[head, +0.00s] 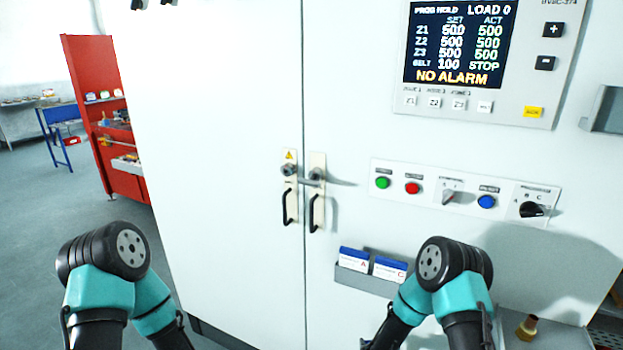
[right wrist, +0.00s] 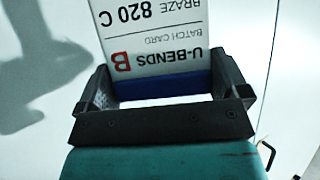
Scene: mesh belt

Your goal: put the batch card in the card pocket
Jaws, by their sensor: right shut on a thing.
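The batch card (right wrist: 158,40), white with a blue band and the words "U-BENDS B", is held in my right gripper (right wrist: 163,85). Its fingers are shut on the card near the blue band, and the card extends past them. In the head view the held card is not visible, and my right forearm runs down out of the picture. A grey open-topped holder (head: 604,110) on the cabinet at the right edge may be the card pocket; its inside cannot be seen. My left gripper is out of view below the picture.
A grey rack (head: 366,281) on the cabinet front holds card A (head: 354,258) and card C (head: 389,268). Buttons and knobs line a switch strip (head: 460,195) beneath the display (head: 460,45). Door handles (head: 302,208) stick out at the middle. A brass-coloured fitting (head: 527,325) stands lower right.

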